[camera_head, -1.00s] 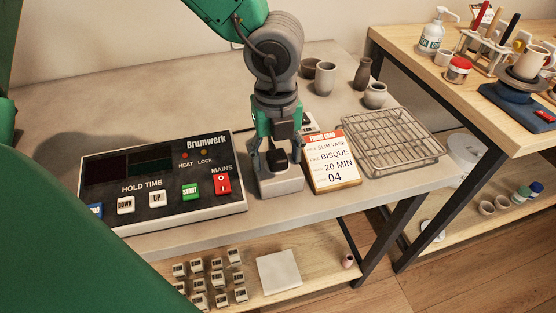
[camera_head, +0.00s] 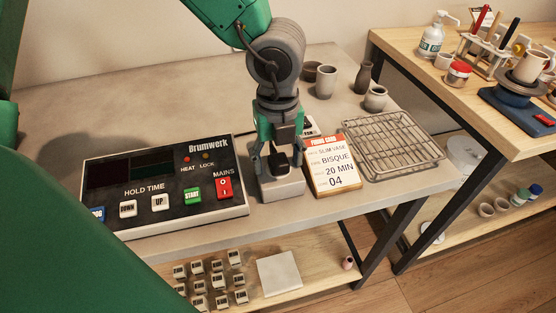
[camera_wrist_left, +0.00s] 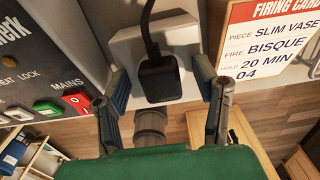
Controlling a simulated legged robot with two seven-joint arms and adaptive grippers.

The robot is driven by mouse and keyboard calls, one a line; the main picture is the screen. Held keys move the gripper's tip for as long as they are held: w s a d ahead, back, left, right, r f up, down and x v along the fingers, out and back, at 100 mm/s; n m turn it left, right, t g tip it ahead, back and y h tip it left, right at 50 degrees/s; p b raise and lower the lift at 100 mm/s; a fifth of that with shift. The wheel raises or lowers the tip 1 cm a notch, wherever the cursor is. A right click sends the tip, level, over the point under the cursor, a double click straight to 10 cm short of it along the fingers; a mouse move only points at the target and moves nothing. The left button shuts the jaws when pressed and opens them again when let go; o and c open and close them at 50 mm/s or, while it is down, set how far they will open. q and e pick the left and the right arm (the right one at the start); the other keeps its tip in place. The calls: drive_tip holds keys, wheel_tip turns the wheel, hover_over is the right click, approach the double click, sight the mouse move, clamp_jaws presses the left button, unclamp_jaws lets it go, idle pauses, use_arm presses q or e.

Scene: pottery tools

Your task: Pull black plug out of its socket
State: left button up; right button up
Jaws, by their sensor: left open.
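The black plug (camera_head: 281,158) sits on the light grey socket block (camera_head: 282,186) near the table's front edge. In the left wrist view the plug (camera_wrist_left: 160,80) is dark and boxy, with a black cord running up from it, against the pale socket block (camera_wrist_left: 185,32). My left gripper (camera_head: 278,160) is open, with a finger on each side of the plug. In the left wrist view its fingers (camera_wrist_left: 168,105) stand apart, with gaps between them and the plug. My right gripper is not in view.
The Brumwerk control panel (camera_head: 165,190) lies close on the left of the socket. A firing card (camera_head: 333,166) stands close on its right, with a wire rack (camera_head: 393,145) beyond. Several clay pots (camera_head: 325,82) stand behind. A second table (camera_head: 500,125) is at the right.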

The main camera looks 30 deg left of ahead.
sight(279, 158)
use_arm(q)
drive_tip(key=shift+d+r, duration=0.1)
drive_tip(key=shift+d, duration=0.1)
drive_tip(key=shift+p, duration=0.3)
drive_tip(key=shift+a, duration=0.1)
drive_tip(key=shift+c, duration=1.2)
clamp_jaws()
drive_tip(key=shift+r, duration=0.1)
drive_tip(key=shift+r+p, duration=2.9)
drive_tip(key=shift+p, duration=0.2)
